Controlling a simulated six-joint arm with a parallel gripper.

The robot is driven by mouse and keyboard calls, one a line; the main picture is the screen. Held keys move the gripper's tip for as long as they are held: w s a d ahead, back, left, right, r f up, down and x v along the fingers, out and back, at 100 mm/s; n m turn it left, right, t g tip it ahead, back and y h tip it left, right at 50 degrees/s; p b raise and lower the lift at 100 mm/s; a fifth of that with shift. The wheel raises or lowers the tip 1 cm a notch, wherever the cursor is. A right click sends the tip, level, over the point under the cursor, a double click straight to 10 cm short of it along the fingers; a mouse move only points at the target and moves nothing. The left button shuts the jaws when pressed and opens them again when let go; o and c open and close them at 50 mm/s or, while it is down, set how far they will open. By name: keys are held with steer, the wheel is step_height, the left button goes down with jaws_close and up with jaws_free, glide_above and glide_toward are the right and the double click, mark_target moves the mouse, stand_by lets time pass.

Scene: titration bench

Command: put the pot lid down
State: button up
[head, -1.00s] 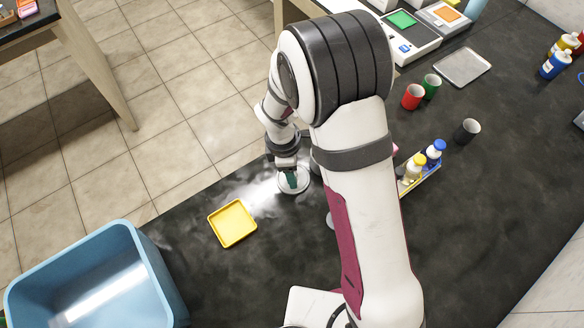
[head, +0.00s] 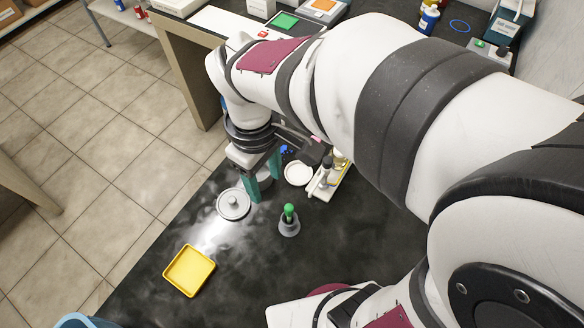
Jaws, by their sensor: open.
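The pot lid (head: 233,204) is a round grey-white disc with a small knob on top. It lies flat on the black bench, knob up, near the left edge. My gripper (head: 265,187) is just right of the lid, pointing down with its two teal fingers apart. No lid is between the fingers. Part of a pale grey round thing shows behind and between the fingers; what it is I cannot tell. Whether the near finger touches the lid's rim is hard to tell from this angle.
A yellow tray (head: 189,271) lies at the front left. A grey holder with a green-topped object (head: 289,221) stands right of my gripper. A white dish (head: 298,173) and a rack with bottles (head: 330,178) are behind it. Bare bench lies between tray and holder.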

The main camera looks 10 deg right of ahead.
steer(key=s+d+m+y, duration=0.1)
steer(key=s+d+m, duration=0.1)
steer(key=s+m, duration=0.4)
steer(key=s+d+r+m+y, duration=0.1)
steer(key=s+d+m, duration=0.1)
steer(key=s+m, duration=0.3)
steer(key=m, duration=0.3)
steer(key=shift+s+d+r, duration=0.2)
steer(key=shift+s+d, duration=0.05)
steer(key=shift+s, duration=0.15)
